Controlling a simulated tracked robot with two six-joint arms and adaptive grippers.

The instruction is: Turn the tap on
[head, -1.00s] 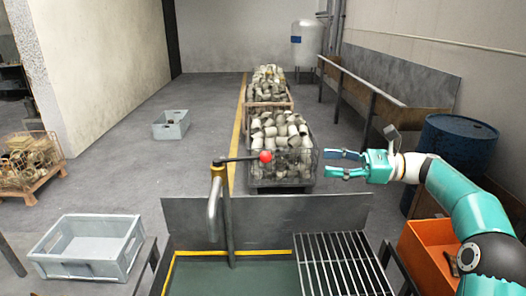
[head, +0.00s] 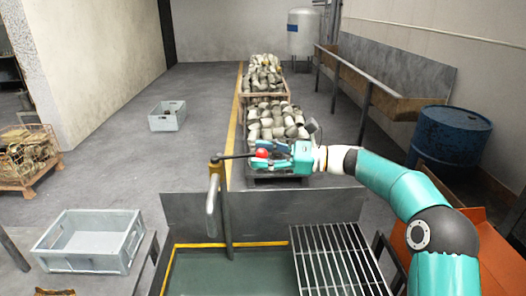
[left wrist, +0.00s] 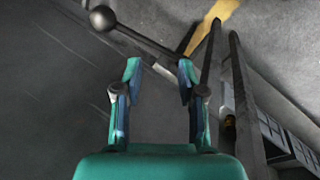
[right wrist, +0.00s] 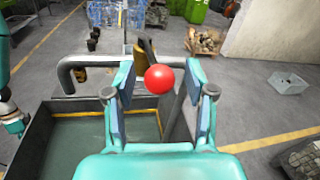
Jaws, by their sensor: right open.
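The tap is a grey bent pipe (head: 212,200) with a brass-coloured collar (head: 217,167) on a post at the sink's back. Its dark lever points right and ends in a red ball knob (head: 261,153). My right gripper (head: 265,154) is open, its fingers on either side of the knob. In the right wrist view the red knob (right wrist: 158,79) shows between the spread fingers; whether they touch it I cannot tell. My left gripper (left wrist: 159,75) shows only in its own wrist view, open and empty.
The sink basin (head: 190,272) has a slatted rack (head: 330,262) on its right. A grey crate (head: 125,258) stands at left. Wire bins of metal parts (head: 278,122) stand behind. A blue barrel (head: 450,138) and an orange bin (head: 472,225) are at right.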

